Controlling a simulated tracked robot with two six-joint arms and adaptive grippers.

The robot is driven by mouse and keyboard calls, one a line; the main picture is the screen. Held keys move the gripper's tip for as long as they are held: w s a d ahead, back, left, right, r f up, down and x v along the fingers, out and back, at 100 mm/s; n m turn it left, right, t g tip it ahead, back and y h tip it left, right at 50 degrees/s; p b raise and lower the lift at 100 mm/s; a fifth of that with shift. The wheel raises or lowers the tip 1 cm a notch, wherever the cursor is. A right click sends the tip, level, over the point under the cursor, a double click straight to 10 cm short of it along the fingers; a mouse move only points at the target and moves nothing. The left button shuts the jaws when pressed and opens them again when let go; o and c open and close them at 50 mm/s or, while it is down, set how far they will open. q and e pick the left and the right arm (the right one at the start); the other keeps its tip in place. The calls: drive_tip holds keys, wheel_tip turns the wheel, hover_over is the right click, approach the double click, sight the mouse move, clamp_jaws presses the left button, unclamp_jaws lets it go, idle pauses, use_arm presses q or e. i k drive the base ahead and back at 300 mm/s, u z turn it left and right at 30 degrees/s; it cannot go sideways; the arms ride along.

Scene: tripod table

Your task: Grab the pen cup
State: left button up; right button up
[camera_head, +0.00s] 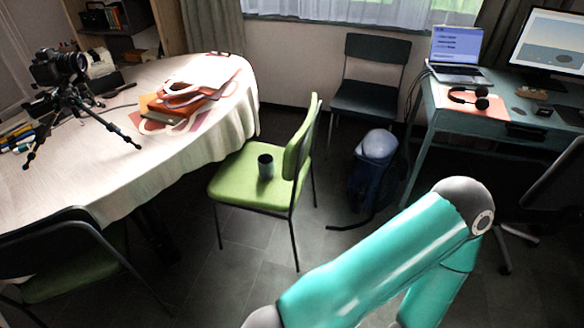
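A small dark cup (266,168), which looks like the pen cup, stands upright on the seat of a green chair (240,187). No pens show above its rim. One of my arms, teal with grey joints, fills the lower right of the head view, and its elbow is bent in front of the desk area. Neither of my grippers is in the picture. Nothing of mine touches the cup or the chair.
A blue bag (374,160) stands on the floor by a dark chair (368,95). A desk (470,118) stands at the right.

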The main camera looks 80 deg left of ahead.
sight(265, 162)
drive_tip(key=z, duration=0.25)
drive_tip(key=i, duration=0.6)
drive_tip(key=u, duration=2.05)
drive_tip(key=i, duration=0.25)
drive_tip(key=u, duration=2.05)
drive_tip(key=k, duration=0.6)
drive_tip(key=u, duration=0.4)
drive_tip(key=i, duration=1.6)
drive_tip(key=z, duration=0.35)
